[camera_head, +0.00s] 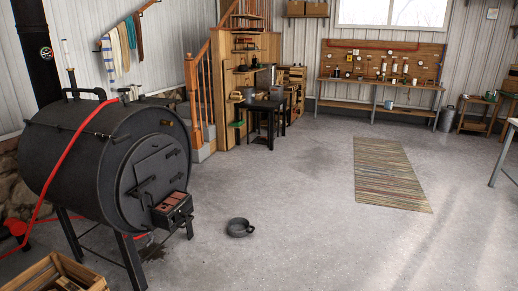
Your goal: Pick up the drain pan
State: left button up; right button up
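The drain pan (240,228) is a small dark round pan with a short handle or spout at its right side. It sits upright on the grey concrete floor, to the right of the black barrel woodstove (85,165) and apart from it. Its inside looks empty and dark, though it is small in the view. Neither of my grippers shows in the head view.
The stove stands on legs with an open ash drawer (172,210) facing the pan. A red hose (62,160) drapes over it. A wooden crate (58,274) is at the lower left. A striped rug (388,173) lies beyond. The floor around the pan is clear.

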aim_at(237, 228)
jog(key=i, duration=2.45)
jog(key=j+u, duration=0.05)
jog(key=j, duration=0.05)
